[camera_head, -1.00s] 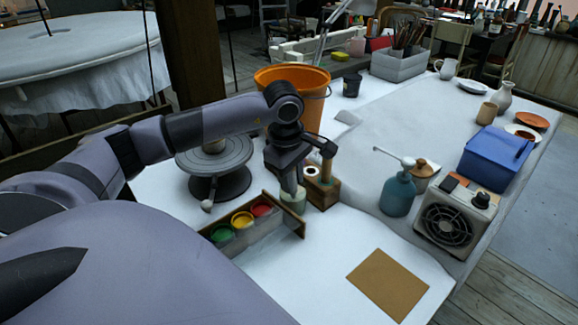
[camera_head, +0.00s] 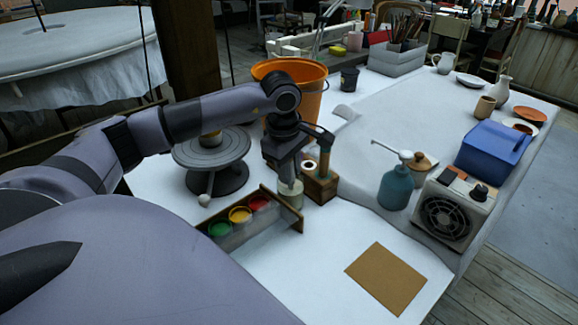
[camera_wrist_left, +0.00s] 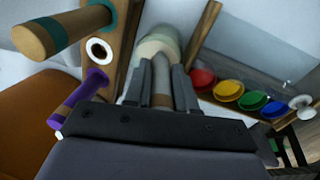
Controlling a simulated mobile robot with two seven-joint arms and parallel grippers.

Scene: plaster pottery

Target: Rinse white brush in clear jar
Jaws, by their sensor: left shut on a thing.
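The clear jar (camera_head: 290,193) stands between the paint rack and the wooden brush holder, with pale greenish contents. My left gripper (camera_head: 290,176) points down right over the jar. In the left wrist view, my left gripper (camera_wrist_left: 163,85) is shut on a pale shaft, the white brush (camera_wrist_left: 161,78), which runs down to the mouth of the jar (camera_wrist_left: 158,44). The brush's tip is hidden, so I cannot tell how deep it sits. My right gripper is not in view.
The wooden holder (camera_head: 320,187), with teal-banded and purple handles, stands close beside the jar. A rack of paint cups (camera_head: 240,215) lies on the other side. An orange bucket (camera_head: 312,90) and a turntable (camera_head: 211,150) stand behind. The table around the brown board (camera_head: 386,279) is clear.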

